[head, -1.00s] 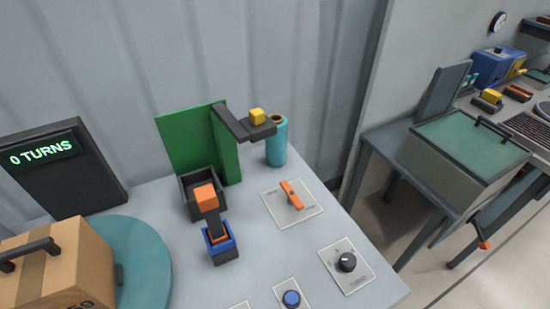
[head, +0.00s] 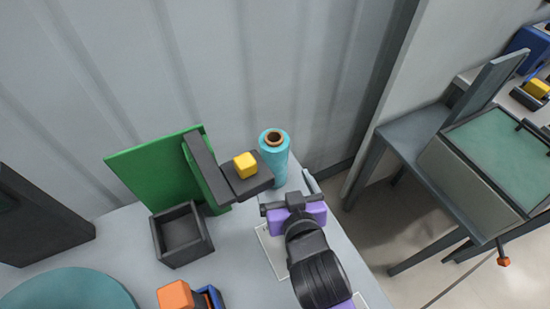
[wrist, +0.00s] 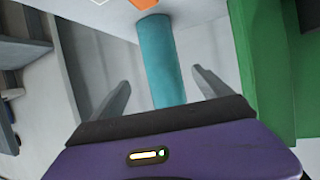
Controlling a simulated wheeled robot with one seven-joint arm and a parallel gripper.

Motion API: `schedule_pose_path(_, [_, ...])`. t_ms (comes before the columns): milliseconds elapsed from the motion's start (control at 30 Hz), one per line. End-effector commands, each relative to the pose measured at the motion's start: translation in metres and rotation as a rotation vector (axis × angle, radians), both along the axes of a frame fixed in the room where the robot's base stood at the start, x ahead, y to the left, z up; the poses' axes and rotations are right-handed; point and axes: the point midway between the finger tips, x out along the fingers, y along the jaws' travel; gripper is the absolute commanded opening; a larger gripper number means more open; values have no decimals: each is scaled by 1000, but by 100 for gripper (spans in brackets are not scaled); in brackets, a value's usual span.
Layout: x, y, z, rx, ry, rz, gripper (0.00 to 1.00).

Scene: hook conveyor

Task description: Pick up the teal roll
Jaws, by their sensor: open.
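The teal roll (head: 274,160) stands upright on the table, its brown core showing at the top. It is just right of a dark bracket arm (head: 205,170). My gripper (head: 288,186) is open and low over the table, close to the near side of the roll. In the wrist view the roll (wrist: 162,62) appears between the two spread fingers of my gripper (wrist: 160,88), with gaps on both sides. Whether the fingertips reach alongside it is unclear. The roll's lower part is partly hidden by the bracket and my gripper in the head view.
A yellow cube (head: 245,165) rests on the bracket, left of the roll. A green panel (head: 150,170) and a black open box (head: 181,235) stand further left. An orange block (head: 175,295) is at the front. The table's right edge is close to the roll.

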Motion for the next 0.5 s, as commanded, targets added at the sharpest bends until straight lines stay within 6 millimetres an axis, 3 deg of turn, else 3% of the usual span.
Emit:
schedule_pose_path(167, [17,8,10,-9,0,-6,89])
schedule_pose_path(500, [48,12,2,-9,1,-7,89])
